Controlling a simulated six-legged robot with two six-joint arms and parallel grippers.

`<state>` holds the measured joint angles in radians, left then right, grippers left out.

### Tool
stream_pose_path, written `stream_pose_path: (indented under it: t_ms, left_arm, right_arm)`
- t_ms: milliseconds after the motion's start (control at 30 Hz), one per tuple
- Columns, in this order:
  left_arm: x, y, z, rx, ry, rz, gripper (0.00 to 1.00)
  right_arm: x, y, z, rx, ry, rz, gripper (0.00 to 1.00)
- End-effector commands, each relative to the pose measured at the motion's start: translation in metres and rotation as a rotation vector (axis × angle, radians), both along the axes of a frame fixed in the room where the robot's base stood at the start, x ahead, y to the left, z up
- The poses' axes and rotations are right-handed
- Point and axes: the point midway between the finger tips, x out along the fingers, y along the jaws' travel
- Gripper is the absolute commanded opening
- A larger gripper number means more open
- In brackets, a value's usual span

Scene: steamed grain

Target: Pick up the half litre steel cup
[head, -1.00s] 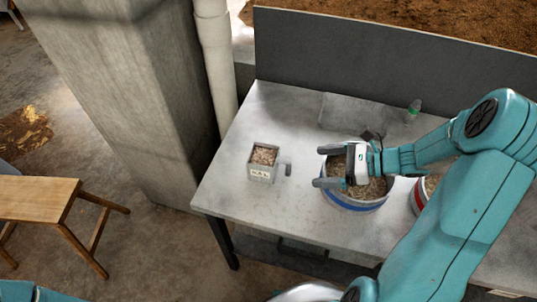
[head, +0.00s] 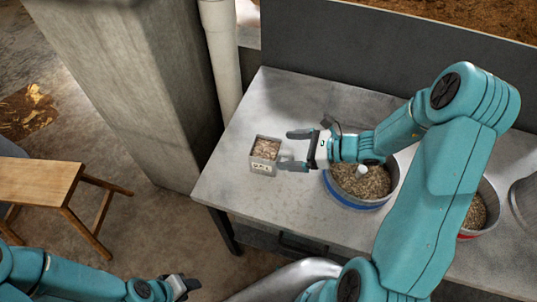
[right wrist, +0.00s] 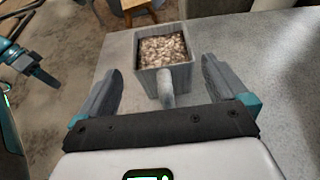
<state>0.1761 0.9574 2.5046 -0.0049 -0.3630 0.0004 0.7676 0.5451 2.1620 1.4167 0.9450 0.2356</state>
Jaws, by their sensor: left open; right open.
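My left gripper (head: 188,285) is open and empty, low in the head view, off the table's front.
A blue-banded bowl of grain (head: 352,203) stands right of the cup, partly under my right arm. A red-banded bowl (head: 489,220) stands further right. A concrete pillar (head: 130,90) and white pipe (head: 222,60) are beyond the table's left. A wooden stool (head: 40,183) stands at left.

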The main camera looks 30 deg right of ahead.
Motion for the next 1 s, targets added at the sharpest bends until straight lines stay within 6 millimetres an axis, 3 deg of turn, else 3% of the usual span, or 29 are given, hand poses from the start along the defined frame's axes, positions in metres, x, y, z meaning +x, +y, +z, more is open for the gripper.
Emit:
stream_pose_path:
  t_ms: [400, 700, 900, 1000]
  left_arm:
    - [0.000, 0.000, 0.015, 0.000, 0.000, 0.000, 0.43]
    - [0.000, 0.000, 0.015, 0.000, 0.000, 0.000, 0.43]
    - [0.000, 0.000, 0.015, 0.000, 0.000, 0.000, 0.43]
    - [0.000, 0.000, 0.015, 0.000, 0.000, 0.000, 0.43]
  right_arm:
    - [0.037, 0.031, -0.015, 0.001, 0.001, 0.001, 1.00]
    - [0.042, 0.034, -0.019, -0.001, -0.001, -0.002, 1.00]
    - [0.042, 0.034, -0.019, -0.001, 0.000, -0.002, 0.35]
    - [0.042, 0.034, -0.018, 0.000, -0.003, -0.001, 0.07]
